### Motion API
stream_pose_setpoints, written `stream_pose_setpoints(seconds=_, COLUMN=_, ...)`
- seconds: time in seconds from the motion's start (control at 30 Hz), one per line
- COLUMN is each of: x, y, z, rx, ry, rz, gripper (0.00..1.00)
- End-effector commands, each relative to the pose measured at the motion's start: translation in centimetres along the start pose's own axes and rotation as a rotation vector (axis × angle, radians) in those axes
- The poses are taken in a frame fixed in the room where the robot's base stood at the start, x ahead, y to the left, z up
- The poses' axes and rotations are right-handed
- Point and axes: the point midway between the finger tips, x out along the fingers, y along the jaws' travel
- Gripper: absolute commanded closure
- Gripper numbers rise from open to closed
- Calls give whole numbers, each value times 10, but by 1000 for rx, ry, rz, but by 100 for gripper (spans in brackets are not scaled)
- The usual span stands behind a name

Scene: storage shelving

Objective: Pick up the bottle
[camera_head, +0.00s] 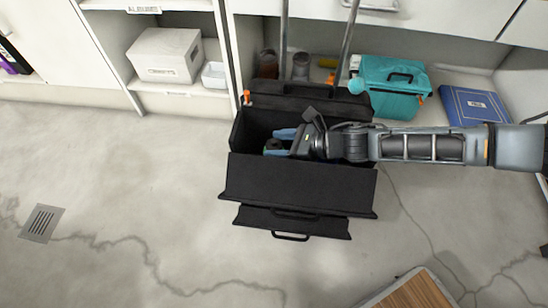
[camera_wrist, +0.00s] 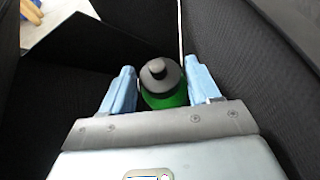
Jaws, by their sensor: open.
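A green bottle with a dark grey cap (camera_wrist: 162,84) stands inside a black open case, seen from above in the wrist view. My gripper (camera_wrist: 160,88) is open, with its two light blue fingers on either side of the bottle. A gap shows on both sides near the cap; lower contact is hidden. In the head view my gripper (camera_head: 279,141) reaches down into the open black case (camera_head: 298,184), and only a small dark part of the bottle (camera_head: 274,145) shows between the fingers.
The case walls (camera_wrist: 255,45) rise close around my gripper. A teal bag (camera_head: 393,88) and a blue binder (camera_head: 476,106) lie behind and right. A white box (camera_head: 165,56) sits on the left shelf. The floor in front is mostly clear.

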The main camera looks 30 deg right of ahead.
Motion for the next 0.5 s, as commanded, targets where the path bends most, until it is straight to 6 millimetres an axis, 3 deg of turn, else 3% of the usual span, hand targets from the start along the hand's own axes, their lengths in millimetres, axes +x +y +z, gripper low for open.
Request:
stream_pose_setpoints(seconds=0.07, x=0, y=0, z=0, rx=0, ry=0, rz=0, gripper=39)
stream_pose_setpoints(seconds=0.5, x=0, y=0, z=0, rx=0, ry=0, rz=0, gripper=80)
